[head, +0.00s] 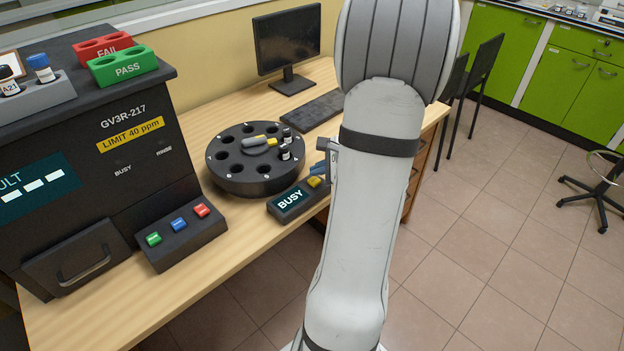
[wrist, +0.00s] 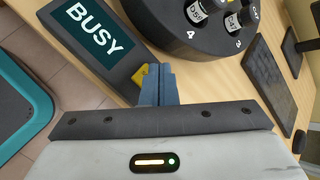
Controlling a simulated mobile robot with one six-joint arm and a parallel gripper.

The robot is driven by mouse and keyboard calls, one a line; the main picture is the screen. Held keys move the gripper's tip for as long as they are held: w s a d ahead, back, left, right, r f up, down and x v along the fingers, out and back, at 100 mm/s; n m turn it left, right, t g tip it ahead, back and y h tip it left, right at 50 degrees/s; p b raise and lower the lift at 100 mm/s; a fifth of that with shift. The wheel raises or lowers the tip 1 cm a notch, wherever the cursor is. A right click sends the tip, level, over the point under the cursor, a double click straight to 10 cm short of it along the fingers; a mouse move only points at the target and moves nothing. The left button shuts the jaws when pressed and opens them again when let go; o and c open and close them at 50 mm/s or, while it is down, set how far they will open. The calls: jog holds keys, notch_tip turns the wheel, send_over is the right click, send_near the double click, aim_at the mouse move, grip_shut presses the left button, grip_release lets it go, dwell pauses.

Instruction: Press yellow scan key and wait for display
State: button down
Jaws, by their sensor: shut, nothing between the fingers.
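The scanner (head: 291,201) is a small dark box at the front edge of the desk, right of the black carousel. Its display reads BUSY, and it shows large in the wrist view (wrist: 92,32). The yellow scan key (head: 314,182) is at the right end of the box; in the wrist view the key (wrist: 139,75) is partly hidden by my fingers. My gripper (head: 319,170) has blue-grey fingers, shut and empty. In the wrist view its fingertips (wrist: 157,72) are right beside or over the key; I cannot tell whether they touch it.
The black carousel (head: 225,181) holds a few dark vials. The analyser (head: 120,182) with its three-button panel (head: 182,240) stands at the left. A keyboard (head: 312,111) and a monitor (head: 288,45) are behind. Bare desk lies in front of the carousel.

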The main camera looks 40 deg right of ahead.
aim_at(318, 181)
jog(key=shift+r, duration=0.1)
notch_tip(318, 181, up, 5)
jog(key=p, duration=0.3)
jog(key=shift+p, duration=0.35)
dwell(0.6)
